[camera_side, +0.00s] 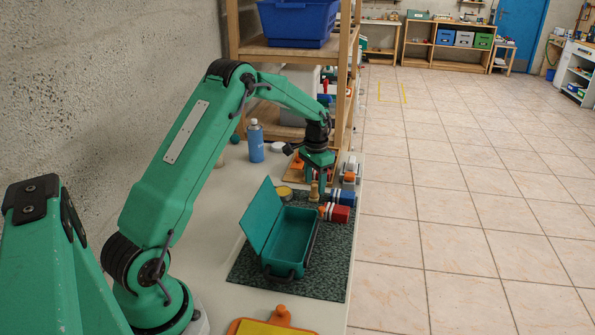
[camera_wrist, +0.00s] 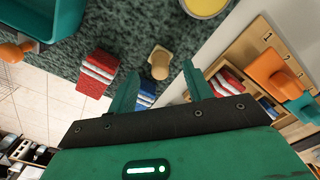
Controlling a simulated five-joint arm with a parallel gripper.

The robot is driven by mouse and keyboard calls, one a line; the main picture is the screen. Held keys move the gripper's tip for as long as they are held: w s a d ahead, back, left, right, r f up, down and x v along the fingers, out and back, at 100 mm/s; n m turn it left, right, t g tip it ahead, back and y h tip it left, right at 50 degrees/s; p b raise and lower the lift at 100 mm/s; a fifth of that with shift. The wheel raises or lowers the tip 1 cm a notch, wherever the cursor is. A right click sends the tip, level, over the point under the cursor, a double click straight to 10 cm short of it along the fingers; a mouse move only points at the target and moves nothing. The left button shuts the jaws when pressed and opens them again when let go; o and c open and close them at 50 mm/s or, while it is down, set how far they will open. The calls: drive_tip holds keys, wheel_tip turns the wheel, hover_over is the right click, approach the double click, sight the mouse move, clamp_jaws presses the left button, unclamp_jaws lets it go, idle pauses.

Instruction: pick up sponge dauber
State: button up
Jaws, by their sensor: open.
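The sponge dauber, which I take to be the small tan piece (camera_side: 314,192), stands on the dark speckled mat (camera_side: 244,270) beneath my gripper (camera_side: 315,185). In the wrist view the dauber (camera_wrist: 159,64) has a pale rounded top and a tan body. It lies just beyond the gap between my two green fingers (camera_wrist: 161,76). My gripper is open, with one finger to each side of the dauber in the picture. I cannot tell whether either finger touches it.
A teal box (camera_side: 290,238) with its lid up stands nearer the side camera. Striped red (camera_side: 333,213) and blue (camera_side: 343,198) pieces lie close on the right. A yellow round tin (camera_side: 284,192) is at the left. A numbered wooden board (camera_wrist: 248,50) and blue bottle (camera_side: 256,143) stand nearby.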

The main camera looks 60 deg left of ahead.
sight(314, 185)
drive_tip(key=shift+s+f, duration=0.1)
drive_tip(key=shift+f, duration=1.55)
drive_tip(key=c, duration=0.8)
